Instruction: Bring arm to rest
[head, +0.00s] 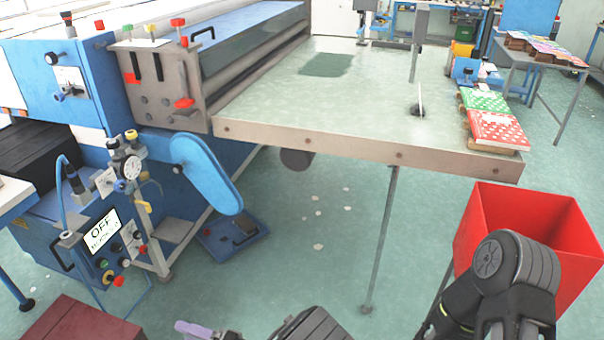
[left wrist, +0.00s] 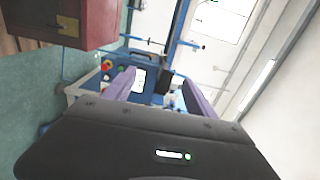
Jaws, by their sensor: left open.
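My left gripper (left wrist: 158,86) shows in the left wrist view with its two purple fingers spread and nothing between them. In the head view a purple part of it (head: 192,328) shows at the bottom edge, left of my dark left arm link. It appears apart from the machine and the table. My right arm (head: 512,272) comes up at the lower right of the head view, in front of the red bin. My right gripper is not in view.
A red open bin (head: 570,225) stands at the right. A long table (head: 380,110) holds red and green printed packs (head: 497,130) at its right edge.

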